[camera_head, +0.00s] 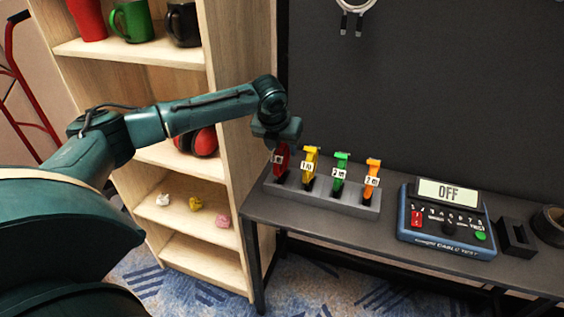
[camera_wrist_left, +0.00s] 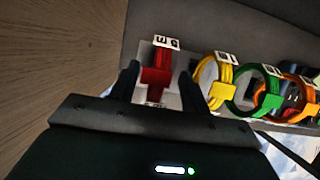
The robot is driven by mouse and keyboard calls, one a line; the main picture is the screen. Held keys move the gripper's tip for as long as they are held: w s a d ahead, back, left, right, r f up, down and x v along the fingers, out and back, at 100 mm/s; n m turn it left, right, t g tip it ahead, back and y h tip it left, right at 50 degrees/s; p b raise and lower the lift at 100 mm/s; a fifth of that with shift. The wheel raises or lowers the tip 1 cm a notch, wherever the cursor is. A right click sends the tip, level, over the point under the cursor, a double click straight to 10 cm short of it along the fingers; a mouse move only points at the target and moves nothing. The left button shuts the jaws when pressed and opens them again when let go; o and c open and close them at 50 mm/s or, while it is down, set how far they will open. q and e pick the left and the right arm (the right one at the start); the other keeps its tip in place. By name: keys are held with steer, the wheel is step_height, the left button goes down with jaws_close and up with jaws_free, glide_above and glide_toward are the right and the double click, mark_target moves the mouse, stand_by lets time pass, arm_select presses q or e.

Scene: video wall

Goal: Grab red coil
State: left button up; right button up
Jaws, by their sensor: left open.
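The red coil (camera_head: 281,160) stands at the left end of a grey rack (camera_head: 318,199) on the dark table, with a white label on it. In the left wrist view the red coil (camera_wrist_left: 156,72) is between the two dark fingers of my left gripper (camera_wrist_left: 158,82). The fingers are apart, with visible space on both sides of the coil. In the head view my left gripper (camera_head: 277,140) is above and at the red coil and hides part of it. My right gripper is not in view.
Beside it in the rack stand a yellow coil (camera_head: 308,165), a green coil (camera_head: 339,172) and an orange coil (camera_head: 371,178). A cable tester (camera_head: 446,222) reading OFF is to the right. A wooden shelf (camera_head: 222,110) stands close on the left.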

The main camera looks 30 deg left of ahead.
arm_select(q)
steer(key=shift+x, duration=0.85)
steer(key=c, duration=1)
